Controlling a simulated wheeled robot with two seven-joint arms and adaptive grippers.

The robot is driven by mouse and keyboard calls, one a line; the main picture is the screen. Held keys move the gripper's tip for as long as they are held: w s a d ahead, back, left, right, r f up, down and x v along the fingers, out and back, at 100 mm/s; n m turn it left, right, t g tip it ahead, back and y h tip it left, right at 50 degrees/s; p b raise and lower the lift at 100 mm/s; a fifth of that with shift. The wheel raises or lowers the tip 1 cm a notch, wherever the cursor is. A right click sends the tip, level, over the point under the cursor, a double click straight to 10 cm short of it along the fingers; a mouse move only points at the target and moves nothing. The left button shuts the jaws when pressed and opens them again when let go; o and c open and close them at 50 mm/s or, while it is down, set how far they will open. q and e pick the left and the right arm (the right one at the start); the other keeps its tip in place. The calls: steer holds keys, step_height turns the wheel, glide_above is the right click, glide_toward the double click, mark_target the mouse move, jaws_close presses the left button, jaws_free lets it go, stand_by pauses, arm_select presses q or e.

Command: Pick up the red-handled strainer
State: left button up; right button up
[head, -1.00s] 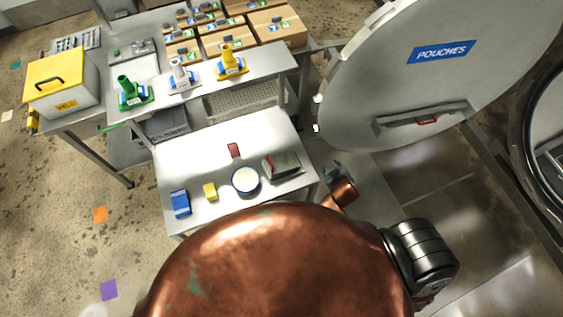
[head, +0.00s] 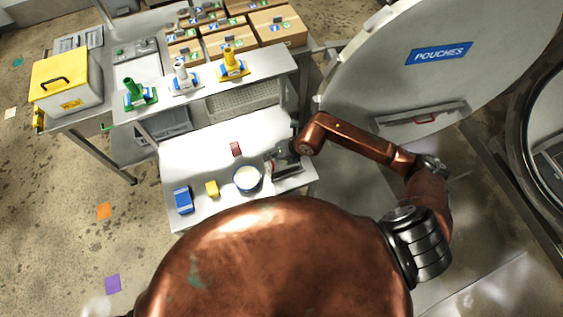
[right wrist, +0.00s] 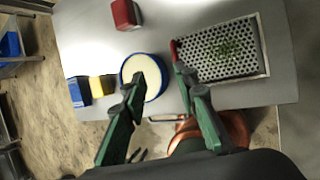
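The strainer (right wrist: 222,48) is a rectangular perforated metal tray with green bits in it, lying on the steel table. Its red handle (right wrist: 174,51) is on its left side in the right wrist view. In the head view the strainer (head: 287,171) is partly hidden by my right arm. My right gripper (right wrist: 160,76) is open and empty, its green fingers pointing at the table. Its right fingertip appears close to the red handle, and its left fingertip overlaps the blue-rimmed bowl; contact cannot be told. The right gripper also shows in the head view (head: 274,155). My left gripper is not in view.
The blue-rimmed white bowl (head: 247,179) stands left of the strainer. A yellow block (head: 212,188), a blue pack (head: 183,200) and a red item (head: 236,149) lie further left. A shelf (head: 215,85) rises behind, and the large round door (head: 440,65) stands right.

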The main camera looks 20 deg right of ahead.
steer(key=shift+h, duration=0.4)
steer(key=w+f, duration=0.1)
steer(key=f, duration=0.1)
steer(key=f+p, duration=0.1)
steer(key=f, duration=0.1)
steer(key=w+f+p, duration=0.1)
steer(key=f, duration=0.2)
steer(key=shift+w+a, duration=0.15)
steer(key=shift+w, duration=0.15)
steer(key=shift+w+f, duration=0.2)
steer(key=shift+f, duration=0.1)
jaws_close()
steer(key=shift+a, duration=0.1)
